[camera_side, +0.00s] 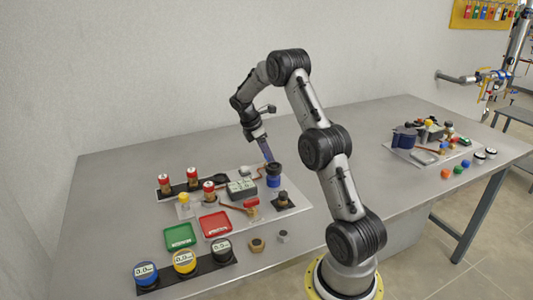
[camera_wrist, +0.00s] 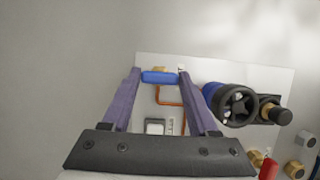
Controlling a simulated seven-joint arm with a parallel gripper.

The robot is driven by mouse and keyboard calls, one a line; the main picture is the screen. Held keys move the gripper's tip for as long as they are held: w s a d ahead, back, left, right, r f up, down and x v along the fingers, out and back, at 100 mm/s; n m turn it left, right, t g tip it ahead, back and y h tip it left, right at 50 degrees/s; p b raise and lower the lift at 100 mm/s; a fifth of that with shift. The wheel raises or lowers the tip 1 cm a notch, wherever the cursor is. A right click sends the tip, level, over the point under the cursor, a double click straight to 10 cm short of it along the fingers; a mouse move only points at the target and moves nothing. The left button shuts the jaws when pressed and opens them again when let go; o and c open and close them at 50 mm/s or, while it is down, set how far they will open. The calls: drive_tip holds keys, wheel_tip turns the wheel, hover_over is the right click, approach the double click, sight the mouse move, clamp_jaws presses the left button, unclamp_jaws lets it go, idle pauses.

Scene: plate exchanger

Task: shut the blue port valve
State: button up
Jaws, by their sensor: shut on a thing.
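My gripper (camera_wrist: 160,76) has two purple fingers, shut on a blue handle (camera_wrist: 158,77) that lies crosswise between the fingertips in the wrist view. An orange-brown pipe (camera_wrist: 170,103) runs below the handle. In the side view my gripper (camera_side: 268,159) reaches down at the back of the pale board, just behind a blue cylinder with a black top (camera_side: 273,182). That cylinder, with its black handwheel (camera_wrist: 238,104), stands just right of the right finger in the wrist view. The blue handle is hidden in the side view.
Red-and-white-capped posts (camera_side: 192,178), a red tray (camera_side: 215,224), a green tray (camera_side: 180,236) and several gauges (camera_side: 184,262) stand to the left and front. A brass nut (camera_side: 257,245) lies in front. A second board (camera_side: 432,152) stands far right. The table between the boards is mostly clear.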

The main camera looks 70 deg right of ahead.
drive_tip(key=m+y, duration=0.1)
drive_tip(key=m, duration=0.3)
drive_tip(key=shift+w+d+g, duration=0.1)
drive_tip(key=shift+d+g, duration=0.05)
drive_tip(key=shift+g, duration=0.25)
drive_tip(key=m+y, duration=0.2)
drive_tip(key=m, duration=0.3)
drive_tip(key=shift+d, duration=0.1)
drive_tip(key=m+y, duration=0.2)
drive_tip(key=m, duration=0.2)
drive_tip(key=shift+d+m, duration=0.1)
drive_tip(key=shift+m, duration=0.2)
drive_tip(key=shift+d+m+t+y, duration=0.1)
drive_tip(key=shift+m+t+y, duration=0.4)
drive_tip(key=shift+m, duration=1.7)
drive_tip(key=o, duration=1.4)
